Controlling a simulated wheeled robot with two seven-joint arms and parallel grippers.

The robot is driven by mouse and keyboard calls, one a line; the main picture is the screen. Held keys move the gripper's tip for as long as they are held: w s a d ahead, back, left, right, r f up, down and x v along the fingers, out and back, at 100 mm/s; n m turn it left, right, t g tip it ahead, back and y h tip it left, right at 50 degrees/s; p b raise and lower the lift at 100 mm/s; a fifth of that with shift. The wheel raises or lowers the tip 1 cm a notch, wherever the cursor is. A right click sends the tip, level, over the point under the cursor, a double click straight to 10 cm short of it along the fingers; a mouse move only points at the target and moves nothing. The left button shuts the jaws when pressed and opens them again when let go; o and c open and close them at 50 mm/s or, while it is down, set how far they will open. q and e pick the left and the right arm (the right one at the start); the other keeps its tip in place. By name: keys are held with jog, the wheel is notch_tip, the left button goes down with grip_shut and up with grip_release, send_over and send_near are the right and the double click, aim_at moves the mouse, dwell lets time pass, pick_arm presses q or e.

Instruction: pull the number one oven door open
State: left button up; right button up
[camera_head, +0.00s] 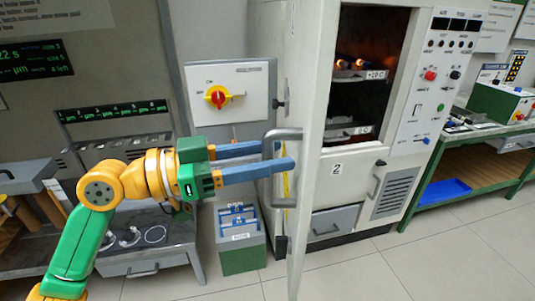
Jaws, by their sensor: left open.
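The upper oven door (313,110) stands swung out from the oven, seen nearly edge-on. Its grey bar handle (284,134) sticks out to the left. The upper oven chamber (370,100) is open to view, with a dim orange glow and racks holding rods. No number one shows on the door from this side. My left gripper (278,156) is open, with its two blue fingers at the handle, one finger reaching past it on the near side. I cannot tell whether they touch the bar. My right gripper is not in view.
A lower oven door marked 2 (350,175) is shut. A green-grey bin (241,258) stands on the floor left of the door. A switch box with a red knob (228,95) is behind my gripper. A green-framed bench (480,165) is at right. The floor at front right is clear.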

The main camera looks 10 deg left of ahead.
pick_arm(q)
jog(key=b+v, duration=0.3)
jog(key=v, duration=0.4)
